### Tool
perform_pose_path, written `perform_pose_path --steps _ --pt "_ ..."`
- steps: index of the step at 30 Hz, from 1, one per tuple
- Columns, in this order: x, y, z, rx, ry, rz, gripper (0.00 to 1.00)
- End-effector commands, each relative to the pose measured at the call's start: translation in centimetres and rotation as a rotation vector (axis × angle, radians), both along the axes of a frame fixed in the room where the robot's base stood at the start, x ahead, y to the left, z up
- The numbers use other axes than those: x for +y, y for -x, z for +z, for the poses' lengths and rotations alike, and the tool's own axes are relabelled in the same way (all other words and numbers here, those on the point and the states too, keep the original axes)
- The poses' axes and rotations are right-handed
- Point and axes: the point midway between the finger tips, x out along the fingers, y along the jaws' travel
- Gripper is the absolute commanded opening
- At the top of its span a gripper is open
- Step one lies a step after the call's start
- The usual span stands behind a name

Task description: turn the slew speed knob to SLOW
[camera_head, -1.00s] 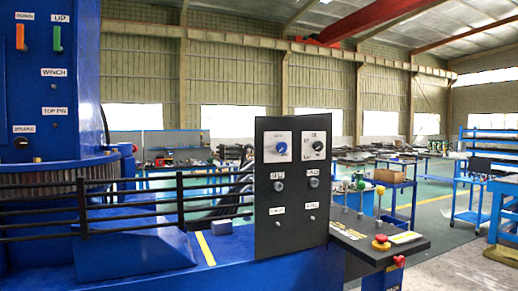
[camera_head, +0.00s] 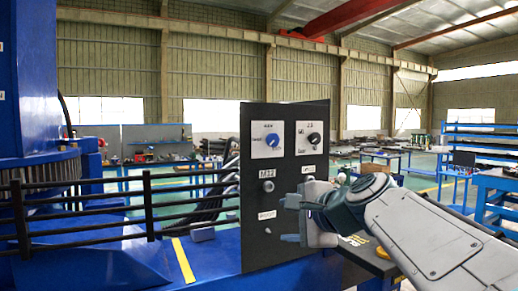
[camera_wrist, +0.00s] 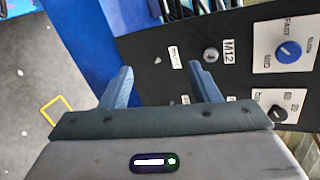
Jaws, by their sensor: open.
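The black control panel (camera_head: 285,235) stands upright ahead and bears two knobs on white plates. The blue knob (camera_head: 272,140) is at upper left; in the wrist view this blue knob (camera_wrist: 289,51) has FAST and MID legible on its plate. Its pointer setting is too small to tell.
Black railings (camera_head: 150,205) run left of the panel. A blue rack (camera_head: 485,150) stands far right. My arm covers the panel's lower right.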

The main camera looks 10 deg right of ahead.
Motion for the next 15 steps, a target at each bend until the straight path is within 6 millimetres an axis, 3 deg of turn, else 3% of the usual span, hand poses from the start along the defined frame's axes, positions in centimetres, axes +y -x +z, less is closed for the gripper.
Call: perform_pose_path --steps 1,3,6,9,15 --pt "-1.0 -1.2 2.8 -0.04 -0.121 -0.057 0.56" --pt "-2.2 -2.3 6.6 -0.089 -0.287 -0.12 0.56" --pt "-3.5 -3.1 10.6 -0.14 -0.47 -0.171 0.56" --pt "-4.3 -3.4 13.1 -0.171 -0.585 -0.193 0.56" --pt "-4.4 -4.6 14.6 -0.185 -0.65 -0.203 0.56"
